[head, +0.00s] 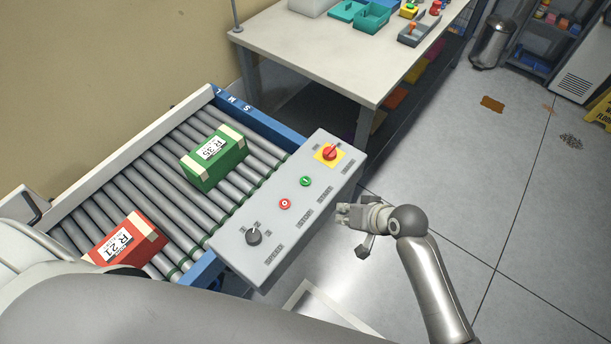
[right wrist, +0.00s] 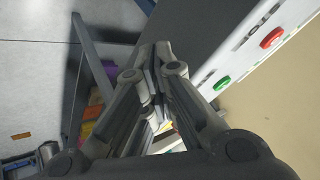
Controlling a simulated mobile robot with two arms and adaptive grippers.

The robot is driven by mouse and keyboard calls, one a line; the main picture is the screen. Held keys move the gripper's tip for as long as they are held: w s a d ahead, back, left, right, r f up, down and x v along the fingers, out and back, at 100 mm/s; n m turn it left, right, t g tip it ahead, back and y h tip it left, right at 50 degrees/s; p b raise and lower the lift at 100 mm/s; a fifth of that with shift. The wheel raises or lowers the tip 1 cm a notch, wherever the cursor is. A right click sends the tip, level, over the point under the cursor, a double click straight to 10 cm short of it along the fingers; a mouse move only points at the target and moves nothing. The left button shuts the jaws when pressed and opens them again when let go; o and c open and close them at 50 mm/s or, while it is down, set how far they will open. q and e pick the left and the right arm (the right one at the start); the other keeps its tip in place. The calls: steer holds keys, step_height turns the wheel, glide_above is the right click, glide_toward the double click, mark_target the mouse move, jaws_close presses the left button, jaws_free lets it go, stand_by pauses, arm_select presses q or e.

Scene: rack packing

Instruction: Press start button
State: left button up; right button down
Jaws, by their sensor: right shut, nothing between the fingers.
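The green start button (head: 305,181) sits on the sloped grey control panel (head: 262,212) at the side of the conveyor. A red stop button (head: 285,203) is beside it. My right gripper (head: 345,213) is shut and empty, off the panel's right edge and apart from the green button in the head view. In the right wrist view the shut fingers (right wrist: 157,90) point up the picture, with the green button (right wrist: 222,83) and the red button (right wrist: 272,38) to their right. My left gripper is not in view.
A red rotary switch (head: 330,153) on yellow and a black knob (head: 253,237) are also on the panel. A green box (head: 213,170) and a red box (head: 139,234) lie on the rollers. A white table (head: 350,68) stands behind.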

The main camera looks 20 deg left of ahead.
steer(key=shift+n+g+y, duration=0.3)
steer(key=shift+n+y, duration=0.4)
steer(key=shift+y, duration=0.1)
steer(key=a+r, duration=0.2)
steer(key=w+a+r, duration=0.1)
steer(key=a+r, duration=0.1)
steer(key=r, duration=0.1)
steer(key=w+a+r, duration=0.1)
steer(key=a+r, duration=0.1)
steer(key=r, duration=0.1)
steer(key=shift+w, duration=0.1)
steer(key=w+a+r+n+g, duration=0.1)
steer(key=w+a+r, duration=0.3)
steer(key=a+r, duration=0.1)
steer(key=shift+w+a+r+y+p, duration=0.3)
steer(key=shift+a+r+y, duration=0.1)
steer(key=shift+r, duration=0.35)
steer(key=shift+f, duration=0.1)
steer(key=b, duration=0.7)
glide_above(307, 177)
step_height(307, 177, down, 8)
steer(key=shift+d+r, duration=0.1)
steer(key=shift+r, duration=0.1)
steer(key=shift+f+b, duration=0.4)
steer(key=shift+f, duration=0.1)
steer(key=shift+f, duration=0.15)
steer(key=shift+f, duration=0.3)
